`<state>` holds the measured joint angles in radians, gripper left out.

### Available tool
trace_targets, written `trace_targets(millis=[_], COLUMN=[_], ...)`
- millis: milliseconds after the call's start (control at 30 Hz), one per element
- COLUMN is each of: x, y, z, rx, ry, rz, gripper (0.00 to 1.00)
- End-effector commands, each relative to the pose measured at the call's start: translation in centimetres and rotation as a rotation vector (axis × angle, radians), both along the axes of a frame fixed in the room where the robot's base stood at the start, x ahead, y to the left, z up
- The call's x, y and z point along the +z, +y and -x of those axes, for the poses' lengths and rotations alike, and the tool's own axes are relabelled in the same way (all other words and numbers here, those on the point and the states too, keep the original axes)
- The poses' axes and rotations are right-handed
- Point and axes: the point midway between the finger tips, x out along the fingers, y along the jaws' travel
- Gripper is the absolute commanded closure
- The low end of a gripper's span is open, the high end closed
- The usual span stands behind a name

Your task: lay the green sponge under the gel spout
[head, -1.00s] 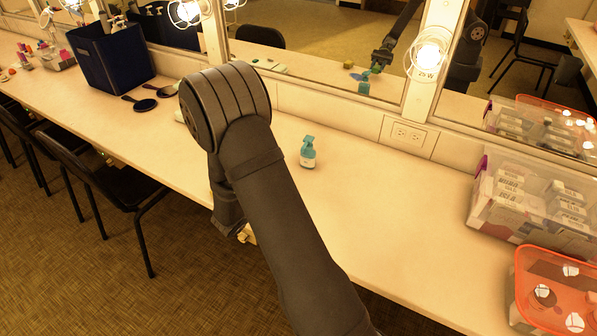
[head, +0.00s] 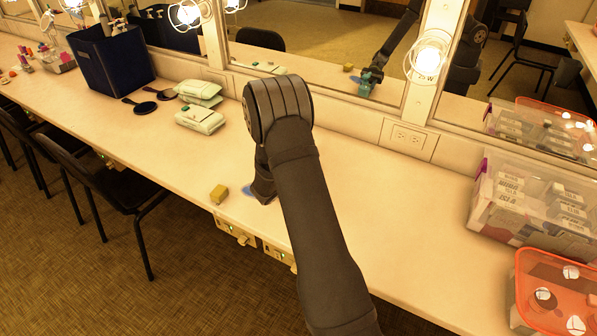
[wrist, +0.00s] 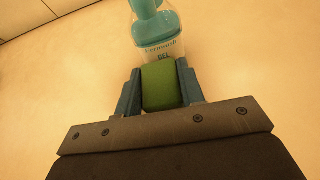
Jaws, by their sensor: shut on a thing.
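My gripper (wrist: 160,92) is shut on the green sponge (wrist: 158,87), which sits between its blue fingers in the wrist view. Just beyond the sponge stands the gel bottle (wrist: 164,47), with a clear label area, teal collar and teal pump top. The sponge appears close to the bottle's front; I cannot tell whether they touch or how high the sponge is above the counter. In the head view my arm hides the sponge, fingers and bottle. The bottle's teal reflection (head: 367,82) shows in the mirror.
A yellow sponge (head: 219,193) and a blue flat item (head: 249,189) lie left of my arm on the counter (head: 400,215). A clear tub (head: 530,205) is right.

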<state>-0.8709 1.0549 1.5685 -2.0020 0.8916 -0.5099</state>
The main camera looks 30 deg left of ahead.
Motion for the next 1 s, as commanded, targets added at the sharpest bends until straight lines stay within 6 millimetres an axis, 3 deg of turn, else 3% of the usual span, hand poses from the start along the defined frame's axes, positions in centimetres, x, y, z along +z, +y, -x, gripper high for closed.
trace_targets(millis=[400,433,533,867,1000], x=[-1.0,-0.9,-0.9,-0.7,0.0], y=[0.0,0.0,0.0,0.0,0.2], z=[0.0,0.0,0.0,0.0,1.6], rx=[0.001,0.001,0.001,0.0,0.002], ry=[0.0,0.0,0.0,-0.001,0.0], rz=[0.0,-0.001,-0.001,-0.002,-0.002], gripper=[0.89,0.61,0.43,0.43,0.43])
